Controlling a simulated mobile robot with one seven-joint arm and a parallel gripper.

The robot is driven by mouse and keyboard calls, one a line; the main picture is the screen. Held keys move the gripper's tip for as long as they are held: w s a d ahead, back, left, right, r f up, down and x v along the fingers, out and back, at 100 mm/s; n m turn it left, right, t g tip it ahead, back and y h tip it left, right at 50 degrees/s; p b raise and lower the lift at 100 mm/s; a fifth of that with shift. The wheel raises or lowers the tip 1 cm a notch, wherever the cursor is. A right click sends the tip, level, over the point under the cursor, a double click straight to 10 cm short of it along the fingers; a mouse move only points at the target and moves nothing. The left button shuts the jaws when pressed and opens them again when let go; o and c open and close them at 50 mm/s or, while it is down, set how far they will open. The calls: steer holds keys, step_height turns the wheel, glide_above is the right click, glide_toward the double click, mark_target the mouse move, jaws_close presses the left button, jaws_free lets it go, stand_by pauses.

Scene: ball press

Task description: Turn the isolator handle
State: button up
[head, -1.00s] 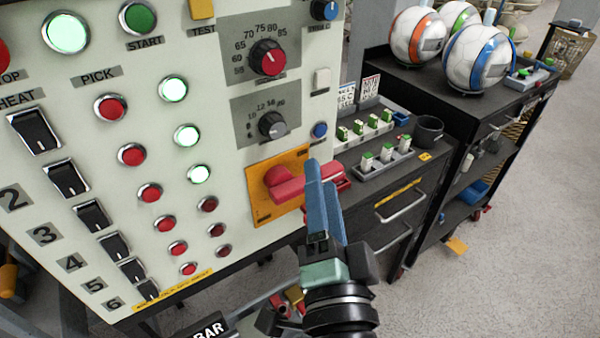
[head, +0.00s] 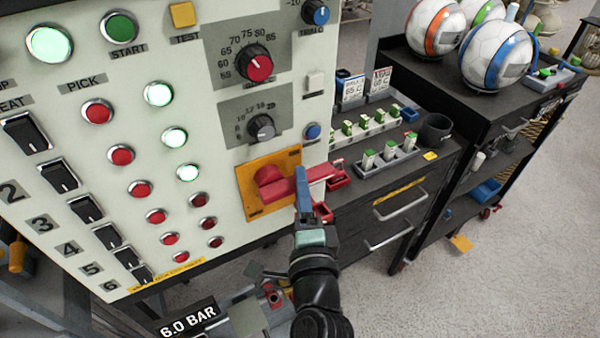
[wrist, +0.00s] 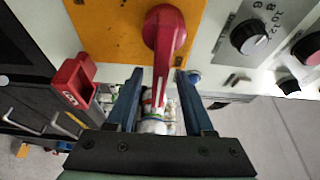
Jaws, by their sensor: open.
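The red isolator handle (head: 281,187) sits on an orange plate (head: 250,199) at the lower right of the white panel. Its lever points to the right in the head view. My gripper (head: 302,172) is at the lever, its blue finger crossing in front of it. In the wrist view the handle (wrist: 163,32) has its round hub above and its lever running down between my two fingers. My gripper (wrist: 160,76) is open there, with a gap visible on both sides of the lever. The far finger is mostly hidden in the head view.
A red tag-like block (wrist: 73,82) is left of my fingers in the wrist view. Open floor lies beyond.

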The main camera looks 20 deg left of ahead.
steer(key=shift+x, duration=1.2)
jaws_close()
stand_by(0.6)
